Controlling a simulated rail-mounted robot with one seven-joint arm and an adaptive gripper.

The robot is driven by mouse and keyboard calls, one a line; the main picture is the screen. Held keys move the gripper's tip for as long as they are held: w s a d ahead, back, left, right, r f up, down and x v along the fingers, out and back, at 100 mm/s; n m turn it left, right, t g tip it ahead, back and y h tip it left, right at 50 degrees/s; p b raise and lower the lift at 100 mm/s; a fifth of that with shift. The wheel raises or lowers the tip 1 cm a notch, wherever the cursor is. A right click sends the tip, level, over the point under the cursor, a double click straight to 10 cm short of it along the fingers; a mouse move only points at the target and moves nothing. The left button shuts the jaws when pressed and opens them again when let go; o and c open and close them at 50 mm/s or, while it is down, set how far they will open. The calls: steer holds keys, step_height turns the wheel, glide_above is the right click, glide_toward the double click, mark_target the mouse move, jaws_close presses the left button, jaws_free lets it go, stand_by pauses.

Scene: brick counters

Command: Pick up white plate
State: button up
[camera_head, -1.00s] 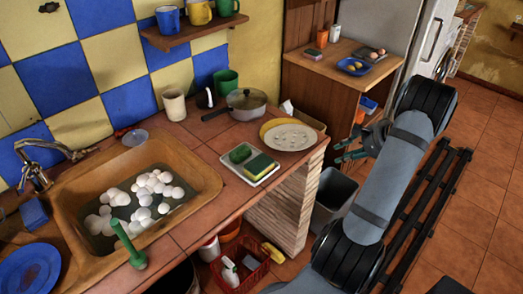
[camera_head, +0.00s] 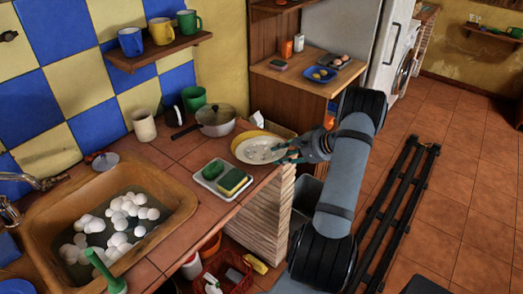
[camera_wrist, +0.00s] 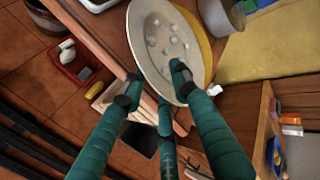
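The white plate (camera_head: 262,150), with pale spots or bits on its face, rests on a yellow plate (camera_head: 240,137) near the counter's right end. The white plate also shows in the wrist view (camera_wrist: 148,42), with a yellow rim (camera_wrist: 203,42) showing past its right side. My gripper (camera_head: 290,151) is at the plate's right edge. In the wrist view its green fingers (camera_wrist: 156,88) are spread apart. One fingertip overlaps the plate's near rim and the others are beside or below it. I cannot tell whether any finger touches the plate.
A white tray (camera_head: 210,186) with a sponge and a green item sits left of the plate. A lidded pot (camera_head: 215,119) stands behind it. The sink (camera_head: 50,199) with several white round things is farther left. A red basket (camera_head: 236,262) is on the floor below.

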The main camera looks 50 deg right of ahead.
steer(key=shift+w+f, duration=0.35)
steer(key=shift+w, duration=0.05)
steer(key=shift+c, duration=0.5)
jaws_close()
